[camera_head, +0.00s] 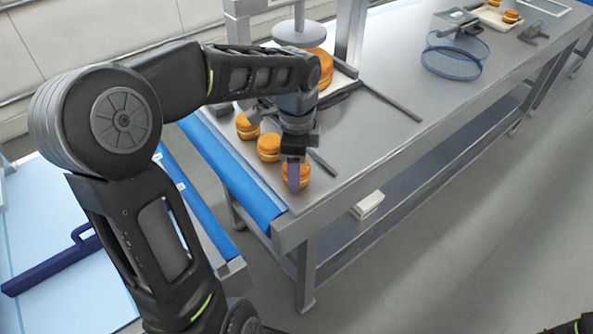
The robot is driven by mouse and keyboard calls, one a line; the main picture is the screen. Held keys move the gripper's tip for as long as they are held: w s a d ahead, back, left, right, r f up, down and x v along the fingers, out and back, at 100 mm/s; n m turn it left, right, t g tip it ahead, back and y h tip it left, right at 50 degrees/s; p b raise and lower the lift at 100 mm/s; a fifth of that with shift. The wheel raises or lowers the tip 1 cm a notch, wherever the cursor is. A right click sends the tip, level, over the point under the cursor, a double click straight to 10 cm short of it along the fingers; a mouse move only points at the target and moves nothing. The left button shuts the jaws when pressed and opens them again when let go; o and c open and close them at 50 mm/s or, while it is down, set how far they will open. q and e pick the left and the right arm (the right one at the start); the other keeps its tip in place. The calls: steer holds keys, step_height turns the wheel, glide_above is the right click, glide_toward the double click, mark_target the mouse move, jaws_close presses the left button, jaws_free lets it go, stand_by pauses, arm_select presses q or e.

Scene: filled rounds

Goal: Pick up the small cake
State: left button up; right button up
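Several small round cakes, golden with a pale filling band, sit on the metal table (400,115). Three stand in a row near its left corner: the far one (245,129), the middle one (268,149) and the nearest one (304,176). My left gripper (293,178) points down at the nearest cake, with a purplish finger in front of its side. The finger hides part of this cake, and the wrist hides its back. I cannot tell whether the fingers touch or grip it. My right gripper is out of view.
A larger cake (326,66) stands under a press with a round plate (297,34). Round blue-rimmed sieves (452,62) and a tray with small cakes (494,17) are farther right. A dark bar (392,103) lies mid-table. A blue strip (232,168) runs along the left edge.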

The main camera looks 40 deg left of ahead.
arm_select(q)
step_height(320, 180, up, 10)
steer(key=shift+r, duration=0.1)
stand_by(0.4)
stand_by(0.6)
